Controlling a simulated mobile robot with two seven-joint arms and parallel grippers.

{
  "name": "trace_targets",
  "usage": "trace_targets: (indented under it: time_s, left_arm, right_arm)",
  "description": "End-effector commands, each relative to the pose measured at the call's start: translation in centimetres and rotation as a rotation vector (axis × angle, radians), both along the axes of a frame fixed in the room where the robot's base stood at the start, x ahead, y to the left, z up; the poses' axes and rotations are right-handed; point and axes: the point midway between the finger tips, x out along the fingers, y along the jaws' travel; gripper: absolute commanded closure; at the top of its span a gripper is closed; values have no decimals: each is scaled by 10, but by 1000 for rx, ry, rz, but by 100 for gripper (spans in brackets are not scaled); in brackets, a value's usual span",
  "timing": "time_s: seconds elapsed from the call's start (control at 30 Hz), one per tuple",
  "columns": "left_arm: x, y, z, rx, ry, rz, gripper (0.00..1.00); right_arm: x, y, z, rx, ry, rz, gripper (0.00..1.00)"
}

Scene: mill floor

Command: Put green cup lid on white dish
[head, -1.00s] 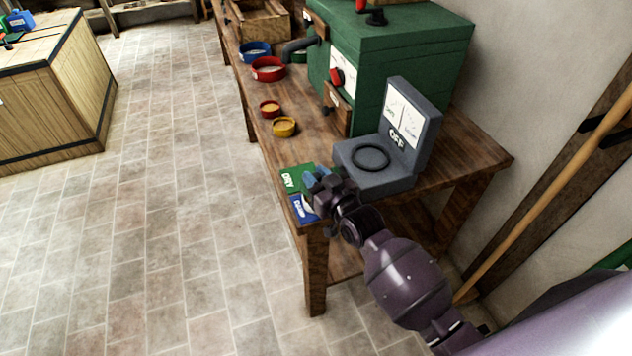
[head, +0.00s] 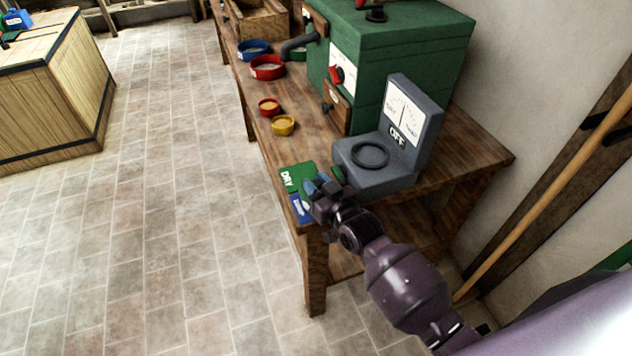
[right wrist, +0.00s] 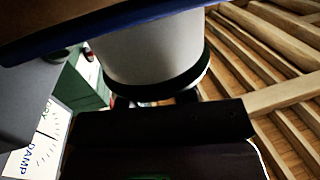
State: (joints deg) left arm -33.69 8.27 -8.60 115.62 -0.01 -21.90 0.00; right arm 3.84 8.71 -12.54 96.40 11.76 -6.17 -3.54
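My right gripper (head: 316,183) is at the near corner of the bench, over the green DRY card (head: 292,175) and the blue card (head: 301,207). Its blue fingertips show in the head view, but what lies between them is hidden. A small green piece (head: 337,173) shows just behind the gripper; I cannot tell if it is the lid. In the right wrist view, a white round vessel (right wrist: 150,50) with a dark green rim (right wrist: 190,82) is close in front of the gripper, by a blue surface. I cannot tell whether it is the white dish. My left gripper is not in view.
A grey meter (head: 375,178) with a ring on its base stands right beside the gripper. Behind it is a green machine (head: 420,60).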

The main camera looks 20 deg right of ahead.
Motion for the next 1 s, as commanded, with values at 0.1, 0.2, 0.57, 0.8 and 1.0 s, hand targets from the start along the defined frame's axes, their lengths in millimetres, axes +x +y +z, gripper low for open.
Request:
trace_targets:
  time_s: [0.1,0.2,0.57,0.8,1.0]
  left_arm:
    - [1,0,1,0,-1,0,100]
    - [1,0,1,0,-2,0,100]
    - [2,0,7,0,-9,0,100]
    - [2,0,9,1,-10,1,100]
    - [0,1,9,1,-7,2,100]
  right_arm:
    - [0,0,1,0,-1,0,56]
    - [0,0,1,0,-1,0,48]
    - [0,0,12,0,-4,0,48]
    - [-33,-9,14,0,1,-1,48]
    - [-69,-18,16,-1,0,0,48]
